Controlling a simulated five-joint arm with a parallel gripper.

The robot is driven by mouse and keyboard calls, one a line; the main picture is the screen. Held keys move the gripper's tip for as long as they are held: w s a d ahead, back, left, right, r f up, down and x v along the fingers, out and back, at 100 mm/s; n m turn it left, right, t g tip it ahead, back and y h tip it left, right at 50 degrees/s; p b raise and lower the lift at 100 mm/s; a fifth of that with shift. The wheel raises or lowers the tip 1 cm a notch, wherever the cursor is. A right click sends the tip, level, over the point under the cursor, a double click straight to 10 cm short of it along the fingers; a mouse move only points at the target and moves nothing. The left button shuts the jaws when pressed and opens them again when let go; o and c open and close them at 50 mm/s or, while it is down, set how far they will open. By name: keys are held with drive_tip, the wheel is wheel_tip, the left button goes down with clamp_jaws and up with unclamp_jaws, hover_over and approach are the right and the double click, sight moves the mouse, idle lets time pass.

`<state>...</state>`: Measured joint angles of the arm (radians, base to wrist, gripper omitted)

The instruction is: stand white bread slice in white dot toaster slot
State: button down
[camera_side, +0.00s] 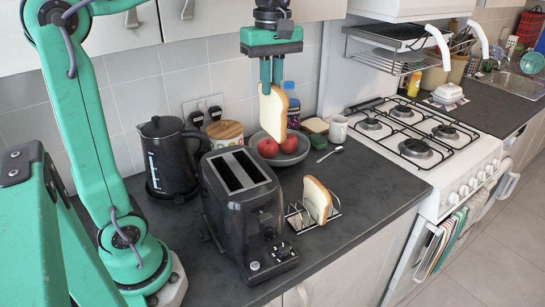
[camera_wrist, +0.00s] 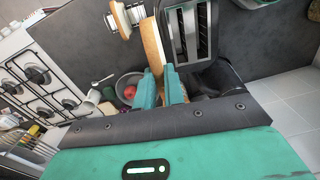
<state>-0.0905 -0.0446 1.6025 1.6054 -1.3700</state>
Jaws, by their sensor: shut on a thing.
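My gripper (camera_side: 271,82) is shut on a white bread slice (camera_side: 273,112) and holds it upright in the air, behind and above the right side of the black toaster (camera_side: 243,215). In the wrist view the slice (camera_wrist: 152,45) extends from between my green fingertips (camera_wrist: 162,86), seen nearly edge-on beside the toaster (camera_wrist: 215,40). The toaster has two long slots (camera_side: 239,170) on top, which look empty. A small pale spot (camera_side: 254,266) shows low on its front end, by the controls; I cannot tell which slot it marks.
A wire rack (camera_side: 297,217) holding another bread slice (camera_side: 316,200) stands right of the toaster. A black kettle (camera_side: 172,155) is to its left. A bowl (camera_side: 290,155) with apples sits behind, below the held slice. The stove (camera_side: 425,150) is at right.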

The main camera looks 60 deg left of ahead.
drive_tip(key=s+a+f, duration=0.3)
drive_tip(key=s+f, duration=0.1)
drive_tip(key=f, duration=0.1)
drive_tip(key=shift+s+f, duration=0.15)
drive_tip(key=shift+s, duration=0.25)
drive_tip(key=shift+f, duration=0.2)
wheel_tip(320, 180, down, 8)
idle(1.6)
idle(0.3)
drive_tip(key=c, duration=1.4)
unclamp_jaws()
